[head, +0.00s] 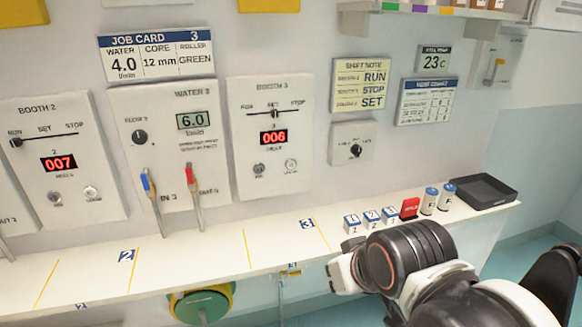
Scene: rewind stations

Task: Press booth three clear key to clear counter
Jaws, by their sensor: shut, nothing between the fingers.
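The booth 3 panel (270,138) hangs on the wall at the middle of the head view. Its red counter display (273,137) reads 006. Above the display, the slide knob (274,113) stands near SET. Below it are two round fittings, a darker left one (259,170) and a paler right key (291,165). Their labels are too small to read surely, so I cannot tell which is the clear key. My arm is at the lower right, in front of the ledge and apart from the panel. My gripper's fingers cannot be made out.
The ledge (185,255) runs under the panels. Red and blue levers (192,190) stand left of booth 3. Several small blocks, two cylinders and a black tray (485,192) occupy its right end. Booth 2 (60,160) shows 007. The ledge below booth 3 is clear.

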